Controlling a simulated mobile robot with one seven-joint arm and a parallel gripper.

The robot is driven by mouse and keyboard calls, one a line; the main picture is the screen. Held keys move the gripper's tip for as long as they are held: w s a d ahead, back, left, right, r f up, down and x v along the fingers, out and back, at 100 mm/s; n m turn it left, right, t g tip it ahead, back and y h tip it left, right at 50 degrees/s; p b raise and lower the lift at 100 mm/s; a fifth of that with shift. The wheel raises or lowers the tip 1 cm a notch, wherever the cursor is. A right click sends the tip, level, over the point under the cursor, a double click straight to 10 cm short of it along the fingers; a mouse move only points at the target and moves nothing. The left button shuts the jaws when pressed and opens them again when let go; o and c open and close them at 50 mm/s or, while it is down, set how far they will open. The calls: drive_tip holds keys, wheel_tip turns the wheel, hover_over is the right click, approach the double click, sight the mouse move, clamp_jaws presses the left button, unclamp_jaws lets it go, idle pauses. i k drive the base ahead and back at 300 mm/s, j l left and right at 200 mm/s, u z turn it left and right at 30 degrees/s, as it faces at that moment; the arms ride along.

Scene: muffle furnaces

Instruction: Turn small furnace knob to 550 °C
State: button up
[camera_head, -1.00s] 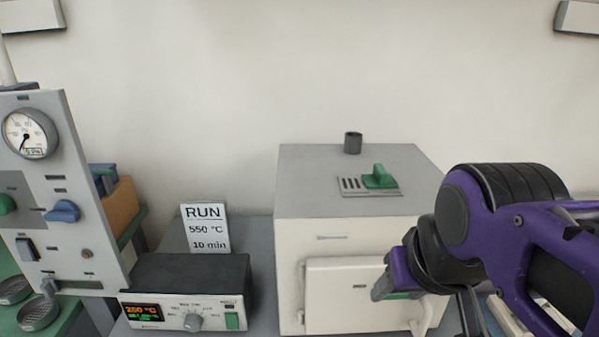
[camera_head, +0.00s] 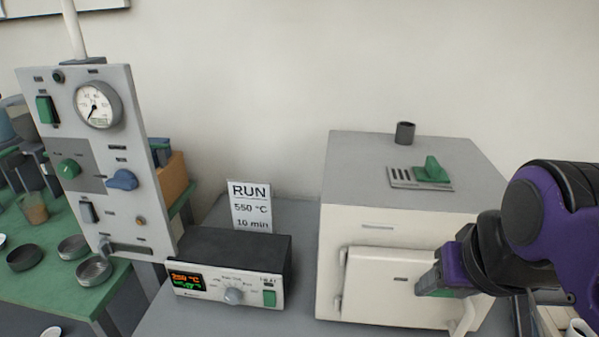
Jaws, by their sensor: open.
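The small controller box (camera_head: 232,262) stands on the grey bench, left of the white furnace. Its grey knob (camera_head: 233,296) sits on the front panel between an orange-and-green display (camera_head: 186,281) and a green switch (camera_head: 269,298). The display's top line appears to read 250 °C. A white sign (camera_head: 250,206) behind the box reads RUN, 550 °C, 10 min. The white furnace (camera_head: 376,226) has its door (camera_head: 395,290) closed. My gripper (camera_head: 424,285) is in front of the furnace door, well right of the knob. It is open and seems empty.
A green table (camera_head: 130,282) holds several round dishes. A green handle (camera_head: 432,170) sits on the furnace top. Space before the controller looks clear.

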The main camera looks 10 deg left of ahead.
sight(233, 296)
drive_tip(key=k+j+u, duration=0.2)
drive_tip(key=u, duration=0.3)
drive_tip(key=k+j+u, duration=0.15)
drive_tip(key=u, duration=0.35)
drive_tip(key=i+j+z, duration=0.35)
drive_tip(key=j, duration=0.15)
drive_tip(key=j+z, duration=0.15)
drive_tip(key=j, duration=0.15)
drive_tip(key=i, duration=0.05)
